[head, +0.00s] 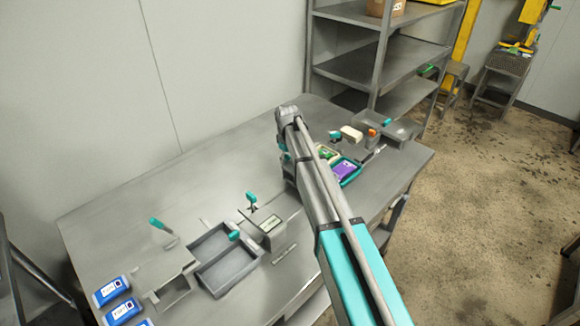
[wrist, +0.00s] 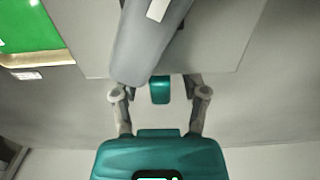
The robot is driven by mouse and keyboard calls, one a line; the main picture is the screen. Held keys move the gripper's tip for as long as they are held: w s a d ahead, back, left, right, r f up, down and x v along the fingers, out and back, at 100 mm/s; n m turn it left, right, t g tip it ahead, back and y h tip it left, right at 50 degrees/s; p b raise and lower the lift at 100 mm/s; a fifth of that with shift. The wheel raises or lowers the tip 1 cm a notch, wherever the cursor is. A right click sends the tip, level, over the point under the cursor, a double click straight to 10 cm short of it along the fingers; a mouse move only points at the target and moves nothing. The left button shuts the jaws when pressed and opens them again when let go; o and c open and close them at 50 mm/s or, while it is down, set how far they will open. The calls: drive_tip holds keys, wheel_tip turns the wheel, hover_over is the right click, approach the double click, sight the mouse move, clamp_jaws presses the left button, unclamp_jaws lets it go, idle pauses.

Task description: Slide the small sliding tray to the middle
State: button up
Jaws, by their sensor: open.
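My gripper (wrist: 160,90) is open in the wrist view, one finger on each side of a small teal handle (wrist: 160,88). The handle lies between the fingers with gaps at both sides, and no grip on it shows. A grey rounded part (wrist: 148,48) lies beyond it, and a bright green surface (wrist: 28,28) fills the upper left corner. In the head view my arm reaches over the table and hides the fingertips. A tray with a purple item (head: 345,169) and green items (head: 326,154) shows just right of the arm. I cannot tell which part is the small sliding tray.
Dark grey bins (head: 227,274) sit at the table's front left, beside a box-like device (head: 268,226) with a teal-topped lever (head: 251,198). Blue packs (head: 112,292) lie at the left corner. A grey shelf rack (head: 385,62) stands behind. The table's back left is clear.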

drive_tip(key=shift+f+b, duration=0.35)
drive_tip(key=shift+f, duration=0.2)
clamp_jaws()
